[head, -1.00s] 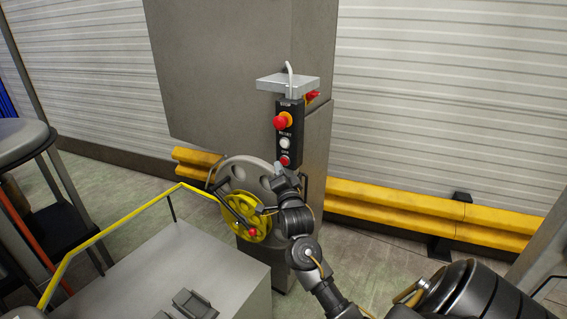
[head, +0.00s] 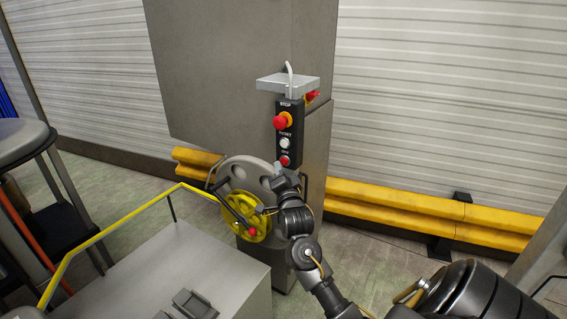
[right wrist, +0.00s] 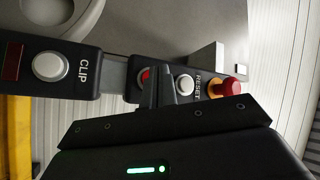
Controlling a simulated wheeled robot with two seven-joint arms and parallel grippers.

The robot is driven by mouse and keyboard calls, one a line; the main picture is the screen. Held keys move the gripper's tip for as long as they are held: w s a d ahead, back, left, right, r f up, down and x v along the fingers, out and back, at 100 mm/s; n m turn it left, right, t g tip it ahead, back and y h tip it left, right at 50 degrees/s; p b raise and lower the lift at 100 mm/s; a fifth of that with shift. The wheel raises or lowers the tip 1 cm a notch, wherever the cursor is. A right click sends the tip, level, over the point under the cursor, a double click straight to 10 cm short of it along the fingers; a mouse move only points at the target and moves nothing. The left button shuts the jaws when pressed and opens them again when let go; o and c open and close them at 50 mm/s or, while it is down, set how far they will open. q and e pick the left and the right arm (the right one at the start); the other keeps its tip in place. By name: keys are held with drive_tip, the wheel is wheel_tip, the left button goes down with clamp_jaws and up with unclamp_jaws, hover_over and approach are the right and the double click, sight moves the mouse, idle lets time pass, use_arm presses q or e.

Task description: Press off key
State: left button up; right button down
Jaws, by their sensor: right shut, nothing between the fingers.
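A black control box (head: 290,146) hangs on the grey column. It carries a red mushroom stop button (head: 283,121), a white reset button (head: 285,143) and a flat red button (head: 285,161) at the bottom, whose label is too small to read. My right gripper (head: 279,168) is shut and empty, its tip just below and left of the flat red button. In the right wrist view the shut fingers (right wrist: 157,76) stand before the flat red button (right wrist: 145,75) and hide part of it; I cannot tell whether they touch. My left gripper is out of view.
In the right wrist view a second box with a white CLIP button (right wrist: 50,66) sits beside the control box. A yellow-hubbed wheel (head: 242,216), a yellow handrail (head: 108,234) and a grey cabinet (head: 150,275) stand left of my right arm. Yellow barriers (head: 395,207) line the wall.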

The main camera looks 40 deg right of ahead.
drive_tip(key=shift+d, duration=0.15)
drive_tip(key=shift+w+d, duration=0.1)
drive_tip(key=shift+d, duration=0.15)
drive_tip(key=shift+w+d, duration=0.15)
drive_tip(key=shift+d, duration=0.25)
idle(0.8)
drive_tip(key=shift+a, duration=0.2)
drive_tip(key=shift+s+a+p, duration=0.3)
drive_tip(key=shift+a, duration=0.3)
drive_tip(key=a, duration=0.2)
drive_tip(key=s+a+p, duration=0.1)
drive_tip(key=a, duration=0.1)
drive_tip(key=shift+s+a+p, duration=0.2)
drive_tip(key=shift+a+p, duration=0.1)
drive_tip(key=shift+a, duration=0.1)
